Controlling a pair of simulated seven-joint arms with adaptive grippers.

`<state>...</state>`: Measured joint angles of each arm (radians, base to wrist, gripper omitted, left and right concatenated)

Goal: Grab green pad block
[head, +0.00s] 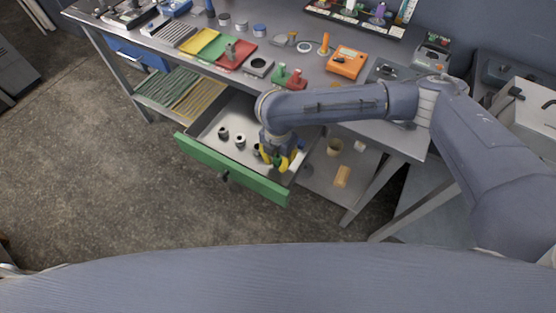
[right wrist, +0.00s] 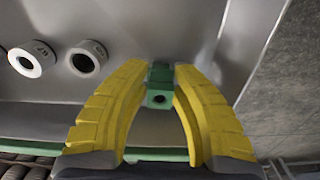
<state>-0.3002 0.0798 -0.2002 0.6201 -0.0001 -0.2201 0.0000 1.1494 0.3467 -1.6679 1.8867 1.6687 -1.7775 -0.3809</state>
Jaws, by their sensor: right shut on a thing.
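The green pad block (right wrist: 159,88) is a small green piece with a dark round hole in its near face. It sits between the yellow fingertips of my right gripper (right wrist: 160,82) in the right wrist view. In the head view, my right gripper (head: 276,161) reaches down into the open green-fronted drawer (head: 231,169), and its fingers are shut on the block. The block is mostly hidden there by the fingers and wrist. I cannot tell whether it touches the drawer floor. My left gripper is not in view.
Two ring-shaped pieces stand in the drawer, one dark (head: 223,133) and one pale (head: 240,141). The workbench (head: 212,70) above carries colored trays, an orange box (head: 346,62) and small parts. A lower shelf (head: 320,177) holds a cup (head: 335,146). The floor (head: 95,175) in front is clear.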

